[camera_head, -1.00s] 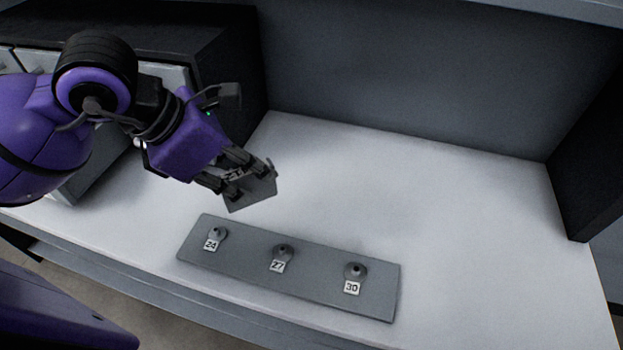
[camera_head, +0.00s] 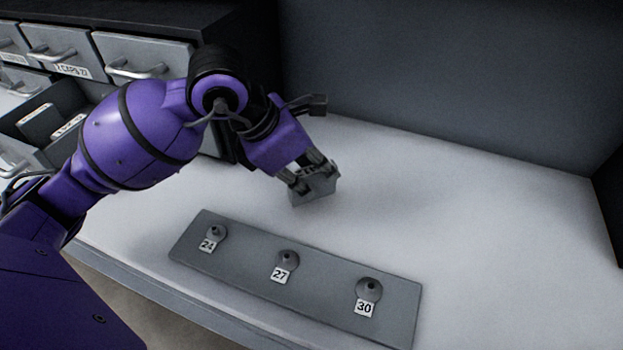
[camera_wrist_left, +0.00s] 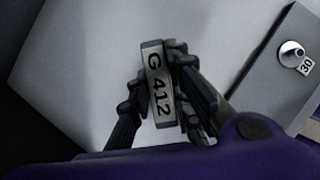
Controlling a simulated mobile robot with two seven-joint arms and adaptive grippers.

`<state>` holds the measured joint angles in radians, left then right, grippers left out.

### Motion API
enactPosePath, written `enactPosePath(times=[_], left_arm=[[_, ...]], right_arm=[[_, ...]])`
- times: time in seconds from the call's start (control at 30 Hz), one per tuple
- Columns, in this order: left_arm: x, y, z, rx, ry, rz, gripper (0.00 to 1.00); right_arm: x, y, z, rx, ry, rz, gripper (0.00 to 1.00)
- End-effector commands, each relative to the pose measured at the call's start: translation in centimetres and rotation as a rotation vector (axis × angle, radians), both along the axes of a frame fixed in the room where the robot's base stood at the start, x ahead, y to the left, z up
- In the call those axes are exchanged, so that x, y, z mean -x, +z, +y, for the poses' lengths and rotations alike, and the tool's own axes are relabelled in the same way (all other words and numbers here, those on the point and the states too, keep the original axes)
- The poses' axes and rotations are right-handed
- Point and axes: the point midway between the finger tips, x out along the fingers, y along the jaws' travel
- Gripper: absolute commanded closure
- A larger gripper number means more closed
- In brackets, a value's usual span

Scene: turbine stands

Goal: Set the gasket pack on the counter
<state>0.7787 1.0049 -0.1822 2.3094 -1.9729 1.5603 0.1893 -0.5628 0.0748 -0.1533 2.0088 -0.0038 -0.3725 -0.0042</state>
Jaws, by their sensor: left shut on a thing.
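The gasket pack (camera_head: 316,188) is a flat grey piece held in my left gripper (camera_head: 306,176). In the left wrist view the pack (camera_wrist_left: 157,84) shows its narrow edge, marked "G 412", between the two dark fingers of the gripper (camera_wrist_left: 160,95). The gripper is shut on it. The pack is over the white counter (camera_head: 480,210), behind the grey plate with pegs. I cannot tell whether its lower edge touches the counter. My right gripper is not in view.
A grey plate (camera_head: 325,284) with three pegs labelled 24, 27 and 30 lies at the counter's front. A drawer cabinet (camera_head: 135,58) stands at the left, with an open drawer (camera_head: 50,122) behind my arm. The counter's right side is clear.

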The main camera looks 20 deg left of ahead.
Motion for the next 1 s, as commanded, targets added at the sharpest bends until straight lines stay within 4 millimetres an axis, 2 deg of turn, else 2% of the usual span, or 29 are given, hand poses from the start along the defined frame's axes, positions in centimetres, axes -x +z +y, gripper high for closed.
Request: enactPosePath(times=[0.03, 0.17, 0.5, 0.53, 0.67, 1.0], left_arm=[[0.2, -0.9, 0.1, 0.0, 0.001, 0.006, 1.0], [0.1, -2.1, 0.1, 0.0, 0.001, 0.003, 1.0], [0.1, -2.5, 0.1, -0.002, 0.001, 0.002, 1.0], [0.1, -2.6, 0.1, -0.002, 0.001, 0.002, 0.81], [0.1, -2.5, 0.1, -0.002, 0.001, 0.002, 0.64], [0.1, -2.2, 0.1, 0.0, 0.001, 0.001, 0.63]], right_arm=[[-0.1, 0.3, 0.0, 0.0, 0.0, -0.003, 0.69], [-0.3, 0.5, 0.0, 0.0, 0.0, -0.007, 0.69], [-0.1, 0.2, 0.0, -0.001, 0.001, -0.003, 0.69], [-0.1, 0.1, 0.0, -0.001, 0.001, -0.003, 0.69], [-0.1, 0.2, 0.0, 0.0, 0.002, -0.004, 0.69], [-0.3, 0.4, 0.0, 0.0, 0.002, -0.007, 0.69]])
